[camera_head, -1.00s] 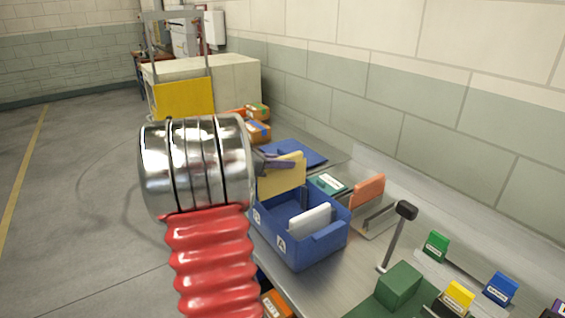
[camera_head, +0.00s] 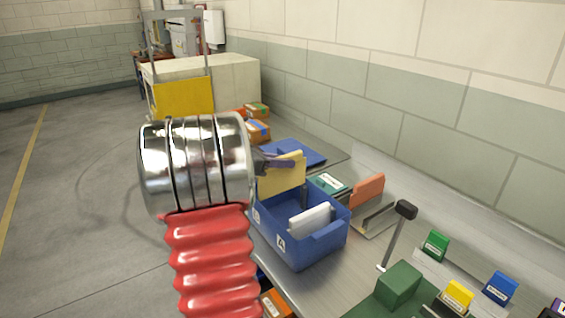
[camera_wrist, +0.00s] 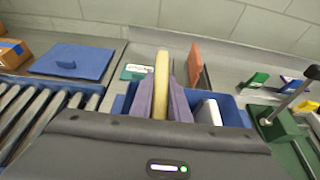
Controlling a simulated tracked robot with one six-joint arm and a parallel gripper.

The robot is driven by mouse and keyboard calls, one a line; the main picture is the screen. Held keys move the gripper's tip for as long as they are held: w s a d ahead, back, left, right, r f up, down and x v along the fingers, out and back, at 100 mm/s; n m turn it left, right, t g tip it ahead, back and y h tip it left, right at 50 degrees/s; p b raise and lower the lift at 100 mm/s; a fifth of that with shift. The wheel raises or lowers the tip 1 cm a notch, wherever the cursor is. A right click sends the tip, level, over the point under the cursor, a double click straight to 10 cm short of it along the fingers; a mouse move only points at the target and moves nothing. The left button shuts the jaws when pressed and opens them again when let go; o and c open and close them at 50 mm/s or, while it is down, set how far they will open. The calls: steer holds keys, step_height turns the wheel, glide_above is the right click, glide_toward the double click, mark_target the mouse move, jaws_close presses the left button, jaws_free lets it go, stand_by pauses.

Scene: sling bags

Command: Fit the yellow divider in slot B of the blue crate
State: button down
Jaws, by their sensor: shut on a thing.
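The yellow divider (camera_head: 283,177) is held upright by my gripper (camera_head: 276,161) at the far left part of the blue crate (camera_head: 322,243). In the wrist view the yellow divider (camera_wrist: 161,84) stands on edge between the two grey-purple fingers of my gripper (camera_wrist: 163,95), which are shut on it. The head view shows the divider above the B end of the crate; its lower edge is hidden behind the crate wall, so I cannot tell whether it is in a slot. A white divider (camera_head: 309,220) stands in the crate near the A label (camera_head: 281,245).
An orange divider (camera_head: 367,190) stands in a rack right of the crate, near a green-and-white box (camera_head: 327,183). A blue lid (camera_head: 295,152) lies behind the crate. A black-knobbed lever (camera_head: 405,211) and a green block (camera_head: 398,285) are at the right. Rollers (camera_wrist: 45,113) lie at left.

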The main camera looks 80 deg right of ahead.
mark_target(283, 191)
steer(key=shift+f, duration=5.5)
stand_by(1.2)
steer(key=c, duration=1.6)
jaws_free()
steer(key=v, duration=1.3)
steer(key=shift+w+a+r, duration=0.1)
steer(key=shift+w+a, duration=0.15)
steer(key=shift+w, duration=0.05)
